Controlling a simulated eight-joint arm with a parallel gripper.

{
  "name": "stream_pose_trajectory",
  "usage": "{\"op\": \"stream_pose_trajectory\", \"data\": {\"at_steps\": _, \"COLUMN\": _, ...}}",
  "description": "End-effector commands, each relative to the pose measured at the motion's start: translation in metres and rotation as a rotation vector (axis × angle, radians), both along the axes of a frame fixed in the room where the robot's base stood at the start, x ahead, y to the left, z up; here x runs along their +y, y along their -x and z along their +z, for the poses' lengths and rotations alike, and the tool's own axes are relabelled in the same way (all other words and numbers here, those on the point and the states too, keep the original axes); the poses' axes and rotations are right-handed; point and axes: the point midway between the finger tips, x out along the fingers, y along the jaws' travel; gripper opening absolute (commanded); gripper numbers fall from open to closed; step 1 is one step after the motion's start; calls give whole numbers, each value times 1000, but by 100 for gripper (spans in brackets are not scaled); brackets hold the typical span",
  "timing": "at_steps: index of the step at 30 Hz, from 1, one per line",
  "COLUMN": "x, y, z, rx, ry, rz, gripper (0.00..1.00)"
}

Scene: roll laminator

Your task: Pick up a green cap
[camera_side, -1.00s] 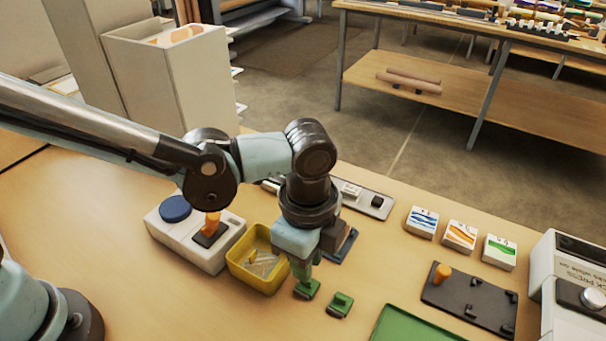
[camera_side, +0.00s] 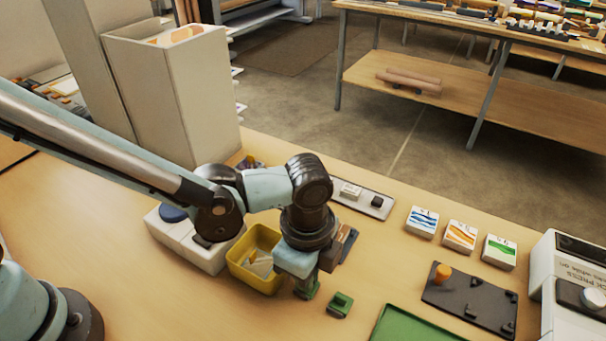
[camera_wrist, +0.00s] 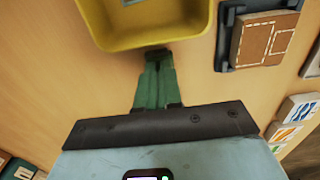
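Two small green caps are on the wooden table in the side view. The right one (camera_side: 340,304) lies free, with a raised block on its base. My gripper (camera_side: 306,284) points down at the left one (camera_side: 311,292) and its fingertips overlap that cap in the picture. In the wrist view, the green fingers of my gripper (camera_wrist: 158,66) lie close together and reach the dark green cap (camera_wrist: 157,54). Whether they grip the cap or only stand around its top is hidden.
A yellow bin (camera_side: 243,276) stands just left of my gripper, close to it. A brown block in a dark holder (camera_wrist: 262,40) is on its other side. A green tray (camera_side: 415,325), a dark plate (camera_side: 468,300) and a white machine (camera_side: 575,290) are at the right.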

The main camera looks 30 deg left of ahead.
Motion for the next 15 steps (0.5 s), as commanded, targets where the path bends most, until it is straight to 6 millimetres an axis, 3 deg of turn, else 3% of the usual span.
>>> {"op": "stream_pose_trajectory", "data": {"at_steps": 15, "x": 0, "y": 0, "z": 16, "rx": 0, "ry": 0, "rz": 0, "gripper": 0}}
